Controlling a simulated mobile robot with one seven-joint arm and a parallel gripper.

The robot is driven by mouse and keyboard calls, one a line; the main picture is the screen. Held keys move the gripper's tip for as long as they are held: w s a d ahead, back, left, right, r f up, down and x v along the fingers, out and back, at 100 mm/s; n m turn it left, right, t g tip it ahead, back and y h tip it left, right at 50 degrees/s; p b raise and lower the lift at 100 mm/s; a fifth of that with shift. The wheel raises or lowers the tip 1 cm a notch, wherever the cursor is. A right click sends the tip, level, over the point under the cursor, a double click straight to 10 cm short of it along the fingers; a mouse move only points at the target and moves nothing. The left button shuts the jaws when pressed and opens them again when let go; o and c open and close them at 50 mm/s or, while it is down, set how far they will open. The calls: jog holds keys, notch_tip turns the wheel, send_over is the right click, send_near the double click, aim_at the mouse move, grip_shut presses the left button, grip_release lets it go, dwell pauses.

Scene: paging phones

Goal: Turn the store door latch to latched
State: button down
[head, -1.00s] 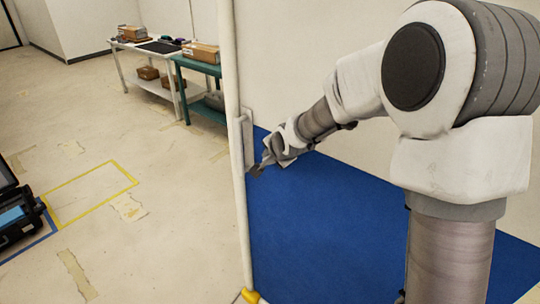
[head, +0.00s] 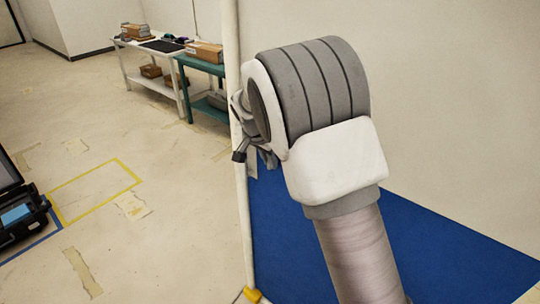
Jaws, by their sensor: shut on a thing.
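The door's pale edge (head: 239,215) stands upright left of my arm. A pale latch plate (head: 252,166) is on it, and only its lower end shows below my wrist. My gripper (head: 242,152) is at the latch, shut on it, and is largely hidden behind my own arm links. The latch's turning part and its angle cannot be made out.
A blue floor area (head: 300,240) lies right of the door edge. A white table (head: 150,65) and a green table (head: 203,75) with boxes stand at the back. An open black case (head: 22,215) is at the left. The floor between is mostly clear.

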jog(key=shift+h+p, duration=0.3)
jog(key=shift+h, duration=0.1)
dwell(0.3)
jog(key=c, duration=0.8)
grip_release()
jog(key=shift+c, duration=0.2)
jog(key=shift+g, duration=0.3)
jog(key=shift+a+r, duration=0.1)
jog(key=b+v, duration=0.1)
jog(key=v, duration=1.6)
jog(key=shift+r, duration=0.1)
